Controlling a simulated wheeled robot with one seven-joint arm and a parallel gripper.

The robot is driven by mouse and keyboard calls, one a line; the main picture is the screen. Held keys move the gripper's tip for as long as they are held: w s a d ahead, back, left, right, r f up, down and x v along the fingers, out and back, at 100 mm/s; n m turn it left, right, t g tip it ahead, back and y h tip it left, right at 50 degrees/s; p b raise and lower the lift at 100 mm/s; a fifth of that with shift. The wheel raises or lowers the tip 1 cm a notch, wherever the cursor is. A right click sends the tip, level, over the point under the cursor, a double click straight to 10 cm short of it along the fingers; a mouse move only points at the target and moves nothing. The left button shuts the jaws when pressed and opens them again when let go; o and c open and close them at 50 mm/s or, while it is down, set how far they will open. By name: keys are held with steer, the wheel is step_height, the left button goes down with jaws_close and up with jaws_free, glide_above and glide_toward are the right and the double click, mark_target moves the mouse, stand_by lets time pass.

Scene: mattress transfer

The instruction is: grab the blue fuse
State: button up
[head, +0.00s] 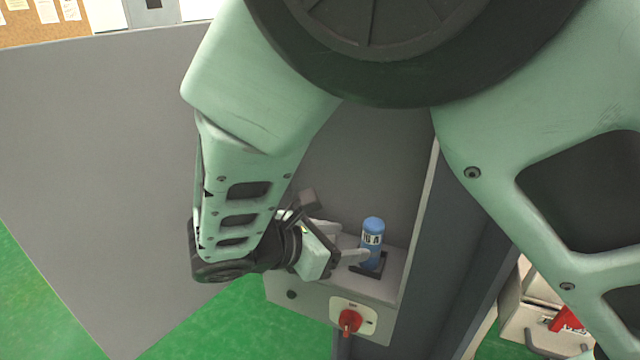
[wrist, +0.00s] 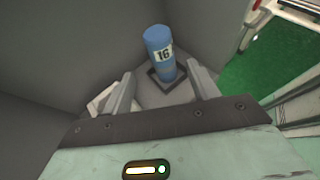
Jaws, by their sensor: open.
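The blue fuse (head: 372,240) is a cylinder with a white label, standing upright in a dark square holder (head: 371,263) on a grey ledge. In the wrist view the fuse (wrist: 159,52) stands just ahead of the fingers, and its label reads 16. My gripper (head: 345,243) is open, to the left of the fuse in the head view. In the wrist view my gripper (wrist: 160,88) has one finger on each side of the line to the fuse, with nothing held. I cannot tell whether a finger touches the fuse.
The grey ledge (head: 335,288) has a red rotary switch (head: 350,321) on its front. A large grey panel (head: 90,170) stands to the left, and a dark grey post (head: 445,250) stands right of the fuse. Green floor (head: 215,325) shows below.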

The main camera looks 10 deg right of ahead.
mark_target(365, 240)
steer(key=p+x, duration=0.1)
steer(key=x, duration=0.3)
steer(key=shift+d, duration=0.1)
steer(key=p+x, duration=0.2)
steer(key=x, duration=0.2)
steer(key=shift+s+d+r, duration=0.1)
steer(key=shift+d+r, duration=0.05)
steer(key=shift+d, duration=0.1)
steer(key=shift+d+f, duration=0.35)
steer(key=shift+d, duration=0.05)
steer(key=c, duration=1.1)
